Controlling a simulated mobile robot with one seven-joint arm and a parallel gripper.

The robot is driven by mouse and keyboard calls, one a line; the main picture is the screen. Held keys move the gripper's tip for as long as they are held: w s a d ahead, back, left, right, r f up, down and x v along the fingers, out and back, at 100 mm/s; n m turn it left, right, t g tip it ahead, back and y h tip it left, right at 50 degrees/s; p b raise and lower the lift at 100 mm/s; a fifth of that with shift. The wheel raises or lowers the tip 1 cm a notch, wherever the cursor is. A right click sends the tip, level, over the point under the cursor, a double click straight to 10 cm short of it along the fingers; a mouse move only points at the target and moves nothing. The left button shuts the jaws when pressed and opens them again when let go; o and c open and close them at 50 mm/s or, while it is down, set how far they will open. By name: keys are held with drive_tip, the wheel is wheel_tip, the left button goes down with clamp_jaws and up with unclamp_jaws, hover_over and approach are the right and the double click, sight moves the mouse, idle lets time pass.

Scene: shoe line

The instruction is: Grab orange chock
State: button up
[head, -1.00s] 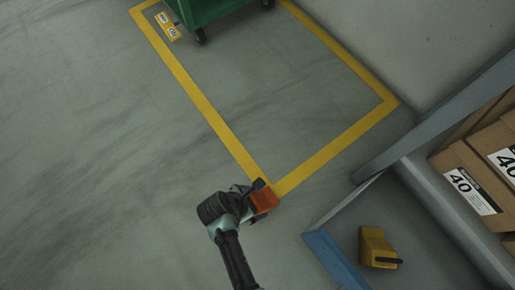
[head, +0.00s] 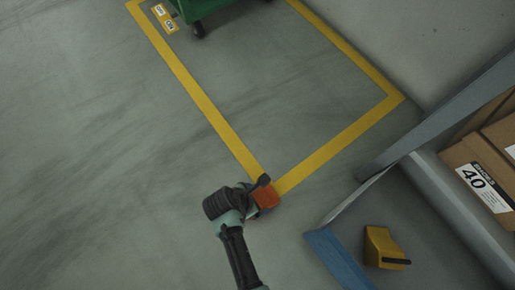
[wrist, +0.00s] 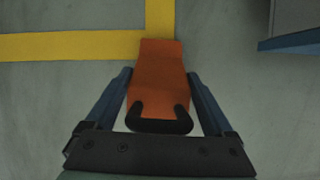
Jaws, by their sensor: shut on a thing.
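The orange chock (head: 266,197) is at my gripper (head: 261,188), near the corner of the yellow floor lines. In the wrist view the orange chock (wrist: 158,75) lies between the two blue fingers of my gripper (wrist: 160,88), with its black handle (wrist: 159,119) toward the palm. My gripper is shut on the chock. The wrist view shows floor and yellow tape beyond it; I cannot tell how far above the floor it is. In the head view my arm partly hides the chock.
A yellow chock (head: 383,247) with a dark handle sits inside a blue-framed rack (head: 338,258) at the lower right. Cardboard boxes (head: 468,165) stand on the rack. A green cart (head: 200,8) stands inside the yellow floor lines (head: 205,100). The floor at left is clear.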

clamp_jaws()
drive_tip(key=shift+r, duration=0.15)
